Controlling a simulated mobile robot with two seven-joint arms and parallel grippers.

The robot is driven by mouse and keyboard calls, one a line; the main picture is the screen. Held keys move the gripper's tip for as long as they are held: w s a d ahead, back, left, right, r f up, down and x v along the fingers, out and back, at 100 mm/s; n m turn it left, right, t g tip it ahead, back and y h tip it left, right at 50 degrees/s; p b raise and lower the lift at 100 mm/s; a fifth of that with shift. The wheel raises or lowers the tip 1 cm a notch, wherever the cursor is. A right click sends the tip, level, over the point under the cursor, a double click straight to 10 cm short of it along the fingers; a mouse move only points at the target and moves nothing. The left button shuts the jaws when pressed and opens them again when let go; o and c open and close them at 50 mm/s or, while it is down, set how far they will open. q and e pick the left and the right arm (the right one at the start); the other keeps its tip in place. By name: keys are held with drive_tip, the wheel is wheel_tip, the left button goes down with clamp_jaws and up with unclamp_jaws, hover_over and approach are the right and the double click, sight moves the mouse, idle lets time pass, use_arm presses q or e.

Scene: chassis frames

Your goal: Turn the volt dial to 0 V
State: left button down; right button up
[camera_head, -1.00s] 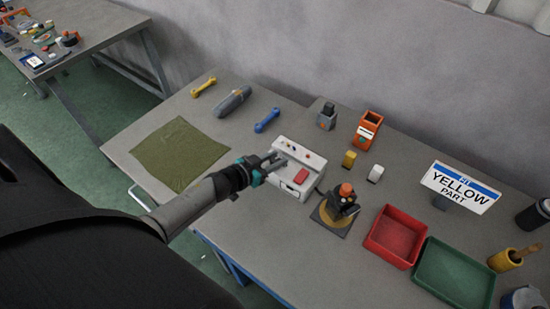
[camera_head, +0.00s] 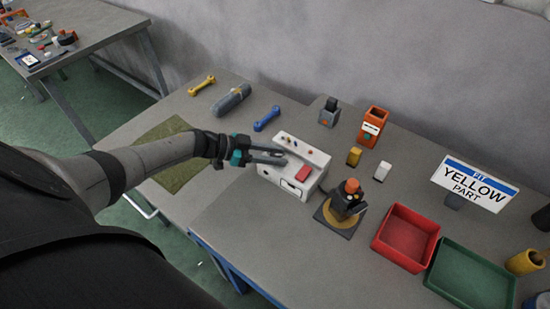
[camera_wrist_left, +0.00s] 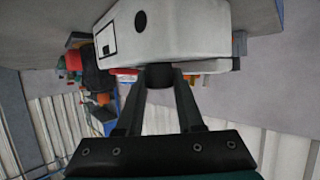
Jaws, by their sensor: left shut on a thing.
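The white box (camera_head: 310,160) stands on the bench with a red block on its top, small coloured knobs along its back and dark marks on its front. My left gripper (camera_head: 283,156) reaches in from the left, its fingers at the box's upper left part. In the left wrist view my left gripper (camera_wrist_left: 160,84) is shut on a dark round knob, seemingly the volt dial (camera_wrist_left: 159,75), against the white box (camera_wrist_left: 185,30). The dial's scale and pointer cannot be read. My right gripper is not in view.
A red tray (camera_head: 380,243) and green tray (camera_head: 440,282) lie further right. A green mat (camera_head: 165,130) lies left.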

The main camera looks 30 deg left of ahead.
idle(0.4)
use_arm(q)
drive_tip(key=c, duration=0.5)
unclamp_jaws()
drive_tip(key=shift+c, duration=0.2)
